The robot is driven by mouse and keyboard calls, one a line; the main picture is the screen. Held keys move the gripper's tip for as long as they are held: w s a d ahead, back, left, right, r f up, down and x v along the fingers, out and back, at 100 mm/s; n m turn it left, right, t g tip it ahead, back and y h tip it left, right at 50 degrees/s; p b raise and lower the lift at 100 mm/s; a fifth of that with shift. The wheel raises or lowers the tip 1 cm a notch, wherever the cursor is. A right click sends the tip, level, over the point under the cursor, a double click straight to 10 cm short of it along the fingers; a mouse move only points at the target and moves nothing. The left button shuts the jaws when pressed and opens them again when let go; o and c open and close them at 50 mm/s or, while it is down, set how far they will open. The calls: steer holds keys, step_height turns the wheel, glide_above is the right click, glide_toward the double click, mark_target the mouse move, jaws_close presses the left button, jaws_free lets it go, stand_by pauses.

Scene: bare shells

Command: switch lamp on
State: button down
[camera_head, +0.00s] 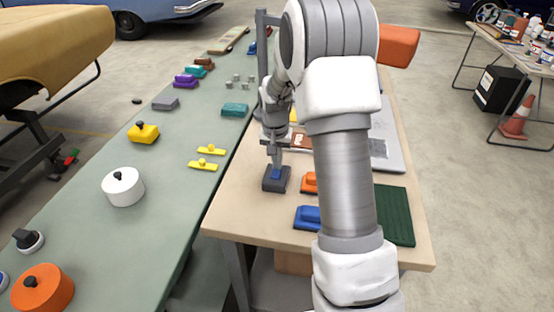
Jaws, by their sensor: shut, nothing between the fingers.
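My gripper (275,163) points down, shut and empty, over a dark grey box with a blue top piece (278,176) on the wooden table. The fingertips are at or just above the blue piece; I cannot tell if they touch it. The box looks like a switch, but its position is unclear. I cannot make out a lamp for certain; my arm covers much of the table's middle.
On the wooden table (240,215) are an orange piece (309,182), a blue piece (307,217) and a dark green ribbed mat (396,215). A long green table (75,190) at left holds several coloured parts, including a white round canister (122,188).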

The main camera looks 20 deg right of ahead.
steer(key=g+p, duration=0.1)
steer(key=y+p, duration=0.1)
steer(key=p, duration=0.1)
steer(key=shift+w+d+f+g, duration=0.15)
steer(key=shift+d+f+g, duration=0.05)
steer(key=shift+f+g, duration=0.2)
steer(key=shift+w+f, duration=0.1)
steer(key=shift+f, duration=0.25)
steer(key=shift+s+a, duration=0.35)
steer(key=shift+s, duration=0.25)
steer(key=shift+r, duration=0.3)
step_height(320, 180, up, 15)
steer(key=w+d+p, duration=0.1)
steer(key=w+p, duration=0.1)
steer(key=shift+w+d+f+p, duration=0.2)
steer(key=shift+w+d+p, duration=0.1)
steer(key=shift+p, duration=0.05)
